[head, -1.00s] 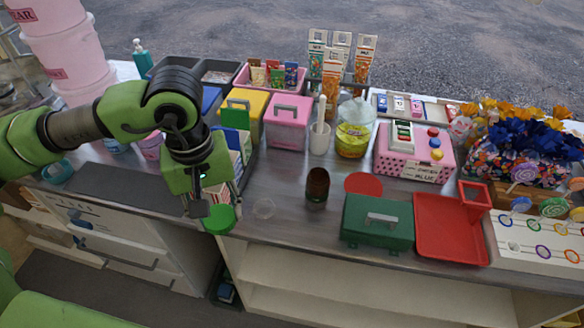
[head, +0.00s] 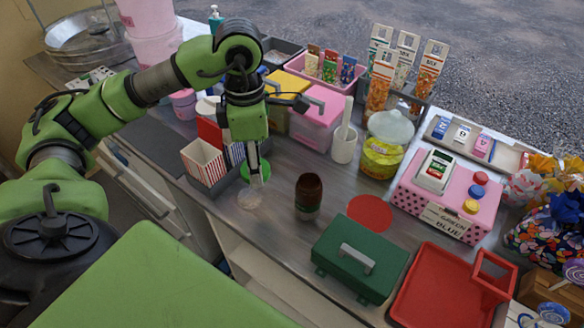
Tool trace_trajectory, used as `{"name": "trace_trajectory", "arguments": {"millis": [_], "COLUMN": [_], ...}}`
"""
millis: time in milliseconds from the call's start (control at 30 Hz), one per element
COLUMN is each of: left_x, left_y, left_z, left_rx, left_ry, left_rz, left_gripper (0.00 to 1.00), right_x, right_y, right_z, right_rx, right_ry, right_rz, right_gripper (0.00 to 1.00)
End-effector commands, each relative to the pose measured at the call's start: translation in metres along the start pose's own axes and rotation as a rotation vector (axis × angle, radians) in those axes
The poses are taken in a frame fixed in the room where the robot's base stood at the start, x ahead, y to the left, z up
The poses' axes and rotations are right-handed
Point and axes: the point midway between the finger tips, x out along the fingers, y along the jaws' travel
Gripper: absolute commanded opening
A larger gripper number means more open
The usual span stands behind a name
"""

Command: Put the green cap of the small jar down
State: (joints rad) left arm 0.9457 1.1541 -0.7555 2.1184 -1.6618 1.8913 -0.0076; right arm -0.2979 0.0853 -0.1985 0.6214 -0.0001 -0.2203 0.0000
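The green cap (head: 266,167) shows as a flat round disc at my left gripper (head: 248,170), close to the counter. Part of the cap is hidden by the fingers. I cannot tell whether the fingers hold it or whether it rests on the counter. A small clear round jar (head: 249,198) stands on the counter just in front of the cap, apart from it. My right gripper is not in view.
Striped boxes (head: 203,163) stand left of the gripper. A brown jar (head: 308,192), a red disc (head: 370,213), a green toolbox (head: 358,258) and a red tray (head: 440,295) lie to the right. The counter between the clear jar and brown jar is bare.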

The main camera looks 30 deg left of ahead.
Motion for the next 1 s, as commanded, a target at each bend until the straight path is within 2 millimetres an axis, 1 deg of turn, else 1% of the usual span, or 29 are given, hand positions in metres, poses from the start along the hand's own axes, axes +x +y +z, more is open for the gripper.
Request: {"name": "trace_trajectory", "arguments": {"millis": [33,200,300,400,500,600,767,900,1000], "left_x": [0.002,0.020,0.031,0.054,0.070,0.081,0.090,0.108,0.119], "left_y": [0.008,0.042,0.062,0.073,0.085,0.091,0.098,0.098,0.099], "left_z": [0.007,0.032,0.046,0.054,0.062,0.067,0.071,0.071,0.071], "left_rx": [-0.001,0.001,0.001,0.004,0.004,0.005,0.005,0.005,0.006], "left_ry": [0.000,0.001,0.001,0.003,0.002,0.000,0.001,0.004,0.002], "left_rz": [-0.006,-0.005,-0.005,-0.006,-0.004,-0.003,-0.003,-0.005,-0.003], "left_gripper": [0.15,0.15,0.15,0.15,0.15,0.15,0.15,0.15,0.15], "right_x": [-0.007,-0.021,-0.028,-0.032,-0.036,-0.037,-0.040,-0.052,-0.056], "right_y": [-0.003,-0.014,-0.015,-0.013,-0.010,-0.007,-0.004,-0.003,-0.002], "right_z": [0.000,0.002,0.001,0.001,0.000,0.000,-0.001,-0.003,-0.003], "right_rx": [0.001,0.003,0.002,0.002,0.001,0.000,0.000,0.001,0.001], "right_ry": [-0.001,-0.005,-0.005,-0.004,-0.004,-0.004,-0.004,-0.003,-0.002], "right_rz": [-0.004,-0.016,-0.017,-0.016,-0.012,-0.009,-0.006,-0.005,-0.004], "right_gripper": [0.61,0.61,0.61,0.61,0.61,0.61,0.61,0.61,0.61]}}
